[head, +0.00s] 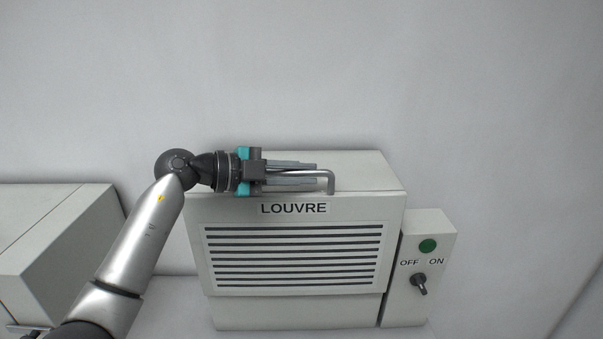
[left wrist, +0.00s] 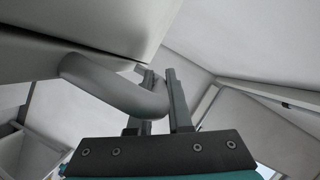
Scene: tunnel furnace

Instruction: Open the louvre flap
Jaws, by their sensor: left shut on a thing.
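The louvre flap (head: 292,286) is the slatted front panel of a pale box, under a label reading LOUVRE (head: 293,208). It stands upright and looks closed. A grey bar handle (head: 331,180) sits at its top edge. My left gripper (head: 314,173) comes in from the left at the top of the box, with its fingers along the handle. In the left wrist view the curved handle (left wrist: 115,88) passes between the two fingers (left wrist: 160,95), and the gripper is shut on it. Part of the handle is hidden behind the fingers. My right gripper is not in view.
A control box (head: 421,300) with a green button (head: 428,246) and an OFF/ON knob (head: 419,282) adjoins the right side. Another pale box (head: 60,225) stands at the left, beneath my left arm. A plain wall (head: 300,70) is behind.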

